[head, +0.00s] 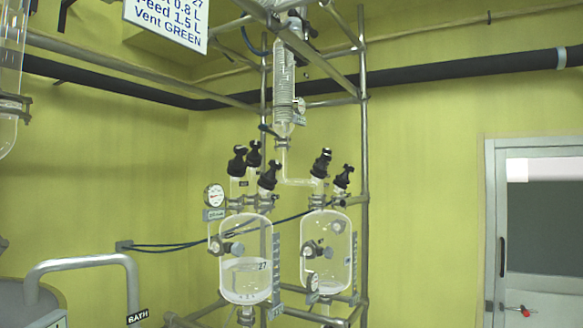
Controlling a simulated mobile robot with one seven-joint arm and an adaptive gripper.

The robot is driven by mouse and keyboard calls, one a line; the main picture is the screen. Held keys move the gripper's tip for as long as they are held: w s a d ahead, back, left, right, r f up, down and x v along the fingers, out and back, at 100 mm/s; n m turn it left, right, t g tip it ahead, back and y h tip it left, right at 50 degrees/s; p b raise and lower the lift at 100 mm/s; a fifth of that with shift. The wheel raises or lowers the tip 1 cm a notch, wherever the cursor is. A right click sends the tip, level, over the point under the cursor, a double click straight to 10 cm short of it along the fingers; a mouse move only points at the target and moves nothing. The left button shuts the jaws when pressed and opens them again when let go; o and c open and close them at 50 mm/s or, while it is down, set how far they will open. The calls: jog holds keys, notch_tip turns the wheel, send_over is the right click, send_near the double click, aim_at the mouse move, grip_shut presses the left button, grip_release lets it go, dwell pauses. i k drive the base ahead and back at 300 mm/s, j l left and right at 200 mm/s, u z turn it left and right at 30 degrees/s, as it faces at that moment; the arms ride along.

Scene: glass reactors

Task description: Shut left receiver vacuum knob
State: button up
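The left receiver (246,290) is a clear glass vessel in a metal frame, partly filled with pale liquid. Several black knobs stand on its top: one at the left (237,160), one behind it (254,153) and one at the right (267,176). A small label sits below the left and rear knobs, too small to read, so I cannot tell which knob is the vacuum one. Whether each knob is open or shut is also unclear. My gripper is not in view.
The right receiver (327,240) stands close beside it with two black knobs (320,163). A round gauge (214,196) is at the left receiver's upper left. Frame poles (364,130) and a glass condenser (284,85) rise behind. A bent pipe labelled BATH (85,262) is lower left.

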aim_at(272, 163)
jog(key=i+l, duration=0.45)
jog(key=i+l+z, duration=0.1)
jog(key=i+l, duration=0.35)
jog(key=i, duration=0.1)
